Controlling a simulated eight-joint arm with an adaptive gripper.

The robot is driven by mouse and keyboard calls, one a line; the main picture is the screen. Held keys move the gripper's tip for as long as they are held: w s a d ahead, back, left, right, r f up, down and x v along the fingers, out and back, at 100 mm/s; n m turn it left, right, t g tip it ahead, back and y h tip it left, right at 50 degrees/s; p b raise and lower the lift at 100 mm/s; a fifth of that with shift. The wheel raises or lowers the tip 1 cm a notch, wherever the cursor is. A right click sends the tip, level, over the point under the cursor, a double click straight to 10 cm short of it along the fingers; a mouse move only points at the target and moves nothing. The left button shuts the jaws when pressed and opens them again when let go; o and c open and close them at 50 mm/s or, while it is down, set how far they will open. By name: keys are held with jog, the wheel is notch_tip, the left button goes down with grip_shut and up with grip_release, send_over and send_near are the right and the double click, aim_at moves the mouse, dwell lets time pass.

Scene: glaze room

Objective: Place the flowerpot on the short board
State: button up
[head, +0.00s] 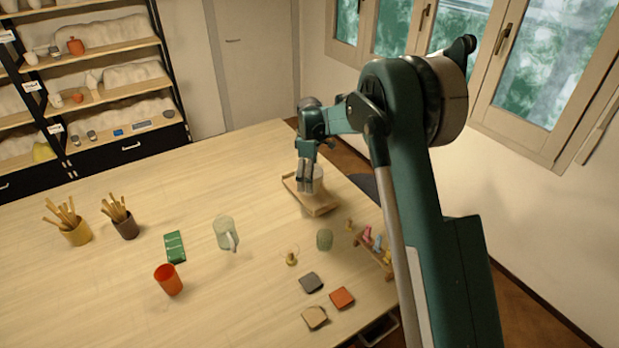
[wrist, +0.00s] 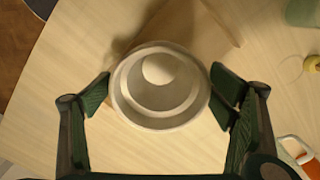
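The flowerpot (wrist: 125,85) is pale, round and stepped inside, seen from above in the wrist view. It sits between the two finger pads of my gripper (wrist: 160,90), with a pad against each side. In the head view my gripper (head: 308,178) is at the table's far right part, with the pale flowerpot (head: 318,182) partly hidden by the fingers. The short board (head: 318,208), light wood, lies under and around that spot. Part of the short board (wrist: 222,22) shows beyond the pot in the wrist view. I cannot tell whether the pot touches the board.
A green glass (head: 324,239), a small brass item (head: 291,258), a rack with coloured pieces (head: 372,246) and several square tiles (head: 342,298) lie nearer. A clear jug (head: 225,233), orange cup (head: 168,280), green packet (head: 175,247) and brush pots (head: 76,233) stand left.

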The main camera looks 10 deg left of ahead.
jog(key=shift+r, duration=0.1)
notch_tip(320, 180, up, 12)
jog(key=shift+r, duration=0.1)
dwell(0.9)
dwell(0.5)
jog(key=s+d+r+m+t, duration=0.1)
jog(key=s+d+r+m, duration=0.2)
jog(key=s+d+r, duration=0.5)
jog(key=s+d+r+m+t, duration=0.1)
jog(key=s+d+r+m, duration=0.2)
jog(key=s+d+r, duration=0.5)
jog(key=s+d+r+m+t, duration=0.1)
jog(key=s+d+r+m, duration=0.25)
jog(key=d, duration=0.85)
jog(key=s+d+f+m+t, duration=0.1)
jog(key=s+d, duration=0.4)
jog(key=s, duration=0.5)
jog(key=s+d+f+m+t, duration=0.1)
jog(key=s+d+f+m, duration=0.3)
jog(key=s, duration=0.5)
jog(key=s+d+f+m+t, duration=0.2)
jog(key=s+d+f+m, duration=0.1)
jog(key=s+d, duration=0.4)
jog(key=s, duration=0.3)
jog(key=shift+s+f, duration=0.15)
jog(key=shift+s, duration=0.2)
